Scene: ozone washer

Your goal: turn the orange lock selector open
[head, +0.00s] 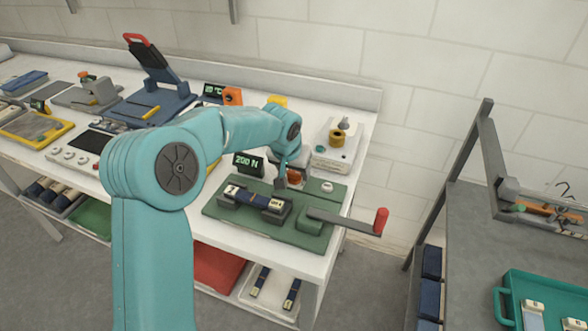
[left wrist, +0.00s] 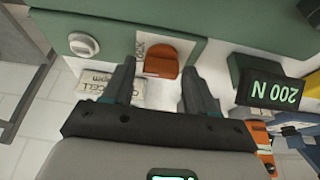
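The orange lock selector (left wrist: 162,60) sits on a green panel marked "LOCK" in the left wrist view. In the head view a bit of the orange selector (head: 295,177) shows on the green fixture (head: 262,221), partly hidden behind my left gripper (head: 282,181). In the left wrist view my left gripper (left wrist: 158,90) is open, with nothing between its fingers. The selector shows beyond the gap between the two fingertips. Whether a finger touches it, I cannot tell. My right gripper is not in view.
A white knob (left wrist: 84,45) is beside the selector. A "200 N" display (left wrist: 272,91) is on its other side. A crank with a red handle (head: 381,220) sticks out at the fixture's right end. The blue press (head: 152,85) stands farther left on the white bench.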

